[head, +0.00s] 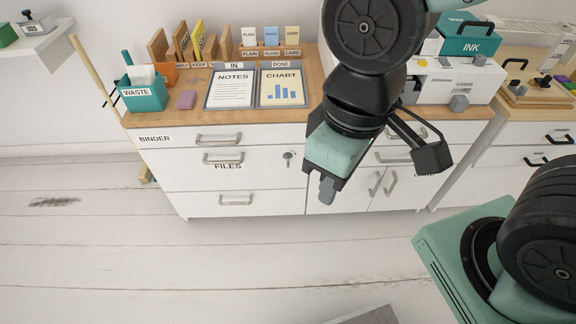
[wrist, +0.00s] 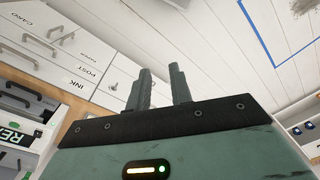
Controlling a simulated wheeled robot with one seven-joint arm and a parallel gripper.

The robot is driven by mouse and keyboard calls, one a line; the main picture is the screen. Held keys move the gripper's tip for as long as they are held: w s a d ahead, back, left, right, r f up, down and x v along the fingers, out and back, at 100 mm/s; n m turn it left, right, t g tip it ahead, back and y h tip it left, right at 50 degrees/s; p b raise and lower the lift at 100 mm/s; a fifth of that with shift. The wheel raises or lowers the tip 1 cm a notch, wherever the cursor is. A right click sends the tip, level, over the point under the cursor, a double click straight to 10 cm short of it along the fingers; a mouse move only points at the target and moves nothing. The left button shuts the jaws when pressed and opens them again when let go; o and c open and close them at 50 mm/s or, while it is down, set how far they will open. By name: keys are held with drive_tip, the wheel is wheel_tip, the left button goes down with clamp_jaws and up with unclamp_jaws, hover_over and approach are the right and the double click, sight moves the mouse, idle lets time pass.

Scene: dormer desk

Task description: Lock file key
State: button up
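The file key (head: 288,157) is a small grey piece on the white front of the drawer unit, right of the FILES drawer (head: 265,173) handle. It seems to sit in a lock there; its exact turn is too small to tell. The FILES drawer looks closed, flush with the front. My gripper (head: 327,190) hangs in front of the unit, right of the key and lower in the picture, apart from it. In the wrist view my gripper's two fingers (wrist: 160,70) stand apart with nothing between them.
The desk top (head: 190,112) holds a teal WASTE bin (head: 146,97), the NOTES tray (head: 231,88), the CHART tray (head: 283,88) and a white printer (head: 455,80). Drawer handles (head: 219,140) stick out from the front. The floor (head: 200,270) before the unit is clear.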

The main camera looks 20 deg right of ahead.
sight(288, 165)
drive_tip(key=shift+o, duration=0.4)
drive_tip(key=w+a+f+m+y+b, duration=0.2)
drive_tip(key=w+a+f, duration=0.2)
drive_tip(key=a+f, duration=0.2)
drive_tip(key=shift+w+a+f+b, duration=0.2)
drive_tip(key=shift+w+a+b, duration=0.1)
drive_tip(key=shift+w+a, duration=0.1)
drive_tip(key=w+a+f+m+t+b, duration=0.25)
drive_tip(key=w+f, duration=0.25)
drive_tip(key=f, duration=0.4)
drive_tip(key=w+a+f+m+t+b, duration=0.1)
drive_tip(key=w+a+f+m+b, duration=0.2)
drive_tip(key=w+f, duration=0.45)
drive_tip(key=w+d+f+m+t+h+b, duration=0.1)
drive_tip(key=w+d+f+m+t+h, duration=0.15)
drive_tip(key=f, duration=0.55)
drive_tip(key=w+d+f+m+t+h+b, duration=0.1)
drive_tip(key=w+d+f+t+b, duration=0.15)
drive_tip(key=f, duration=0.65)
drive_tip(key=w+d+f+t+h+b, duration=0.35)
drive_tip(key=d+f+t, duration=0.35)
drive_tip(key=d+t, duration=0.25)
drive_tip(key=shift+g, duration=0.3)
drive_tip(key=b+x, duration=0.1)
drive_tip(key=x, duration=1.6)
drive_tip(key=shift+s+d, duration=0.1)
